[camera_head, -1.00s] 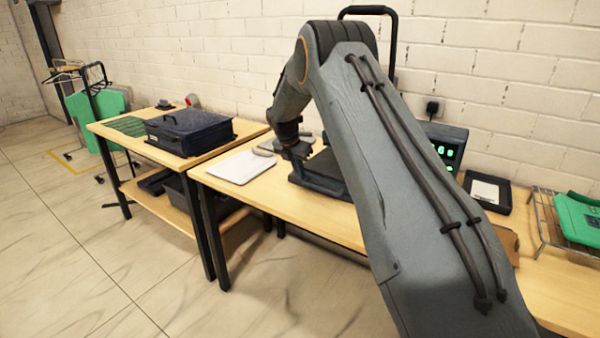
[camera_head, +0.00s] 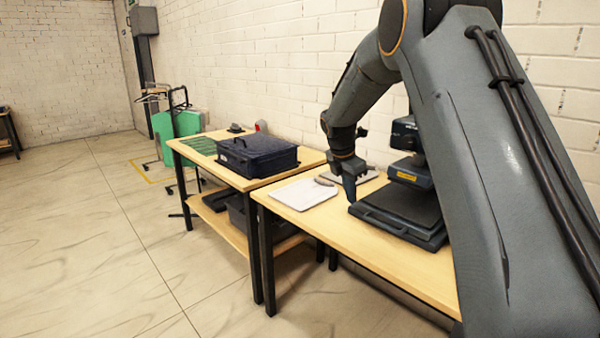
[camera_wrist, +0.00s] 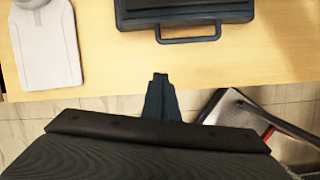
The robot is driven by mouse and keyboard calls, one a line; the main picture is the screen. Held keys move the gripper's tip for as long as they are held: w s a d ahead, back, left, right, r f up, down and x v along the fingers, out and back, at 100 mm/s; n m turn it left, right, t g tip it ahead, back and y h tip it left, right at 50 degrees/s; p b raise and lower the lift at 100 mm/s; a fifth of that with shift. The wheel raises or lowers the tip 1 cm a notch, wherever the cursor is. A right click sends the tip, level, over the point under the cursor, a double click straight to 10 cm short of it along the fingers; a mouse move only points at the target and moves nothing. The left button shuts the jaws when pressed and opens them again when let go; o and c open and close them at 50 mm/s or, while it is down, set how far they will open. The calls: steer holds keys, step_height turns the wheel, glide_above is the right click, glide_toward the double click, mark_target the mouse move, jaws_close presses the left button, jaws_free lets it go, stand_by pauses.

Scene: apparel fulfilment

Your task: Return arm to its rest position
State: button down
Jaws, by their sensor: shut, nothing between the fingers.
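My arm rises from the lower right of the head view and bends down over the near table (camera_head: 345,243). My gripper (camera_head: 349,198) points down beside the left edge of a dark flat press-like device (camera_head: 400,228). In the wrist view my gripper (camera_wrist: 160,78) shows as a narrow dark shape with its fingers together, shut and empty.
A white board (camera_head: 303,194) lies on the near table, left of the device. The floor (camera_head: 90,230) at left is clear.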

steer(key=s+a+f+m+g+y, duration=0.1)
steer(key=s+a+f+m, duration=0.1)
steer(key=s+m, duration=0.9)
steer(key=s+a+f+m+y, duration=0.1)
steer(key=s+m, duration=1.1)
steer(key=s, duration=1.6)
step_height(320, 180, down, 2)
steer(key=shift+s+a+f+g+y, duration=0.1)
steer(key=shift+s+a+g+y, duration=0.3)
steer(key=shift+y, duration=0.1)
steer(key=shift+d, duration=0.15)
